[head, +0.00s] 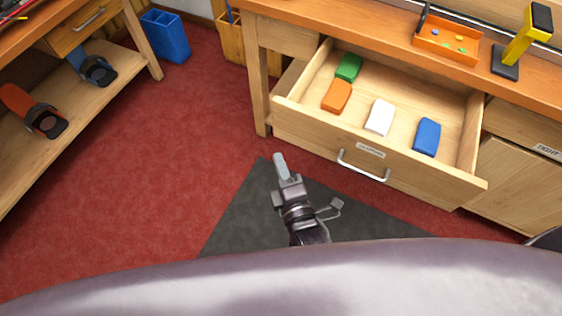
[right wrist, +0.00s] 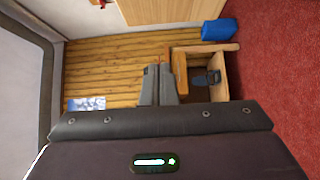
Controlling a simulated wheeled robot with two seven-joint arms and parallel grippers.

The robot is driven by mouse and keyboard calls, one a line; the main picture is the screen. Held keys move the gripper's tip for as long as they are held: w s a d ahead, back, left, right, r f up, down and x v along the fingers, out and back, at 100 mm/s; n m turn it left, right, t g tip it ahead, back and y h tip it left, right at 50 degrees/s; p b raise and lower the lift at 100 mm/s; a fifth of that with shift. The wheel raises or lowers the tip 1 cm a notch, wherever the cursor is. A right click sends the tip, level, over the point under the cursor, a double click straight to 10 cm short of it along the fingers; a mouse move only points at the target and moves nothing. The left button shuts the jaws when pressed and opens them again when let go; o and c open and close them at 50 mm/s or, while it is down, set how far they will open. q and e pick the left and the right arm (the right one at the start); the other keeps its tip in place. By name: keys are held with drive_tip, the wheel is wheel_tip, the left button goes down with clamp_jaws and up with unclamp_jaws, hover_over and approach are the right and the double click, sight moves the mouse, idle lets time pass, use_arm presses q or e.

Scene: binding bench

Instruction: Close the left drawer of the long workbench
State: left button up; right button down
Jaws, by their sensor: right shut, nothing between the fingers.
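The long workbench (head: 375,22) stands at the upper right of the head view. Its left drawer (head: 420,178) is pulled well out, with a silver bar handle (head: 362,168) and a small label on its front. Inside lie a green block (head: 349,67), an orange block (head: 337,96), a white block (head: 380,117) and a blue block (head: 427,137). My right gripper (head: 280,162) is shut and empty, in front of the drawer and left of the handle, apart from it. Its fingers also show in the right wrist view (right wrist: 160,82). My left gripper is not in view.
A cabinet door (head: 520,185) is right of the drawer. On the bench are an orange tray (head: 445,42) and a yellow-and-black tool (head: 525,40). A blue bin (head: 166,36) stands at the back. A shelf (head: 75,110) is at left. Red floor between is clear, with a dark mat (head: 240,225).

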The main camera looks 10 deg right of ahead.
approach(275, 116)
drive_tip(key=w+a, duration=0.3)
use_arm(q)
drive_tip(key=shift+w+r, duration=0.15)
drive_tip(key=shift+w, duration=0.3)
use_arm(e)
drive_tip(key=shift+w+d, duration=0.45)
drive_tip(key=shift+w, duration=0.25)
drive_tip(key=shift+w+d, duration=0.4)
drive_tip(key=shift+w, duration=0.3)
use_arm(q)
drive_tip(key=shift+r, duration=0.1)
use_arm(e)
drive_tip(key=shift+d, duration=0.1)
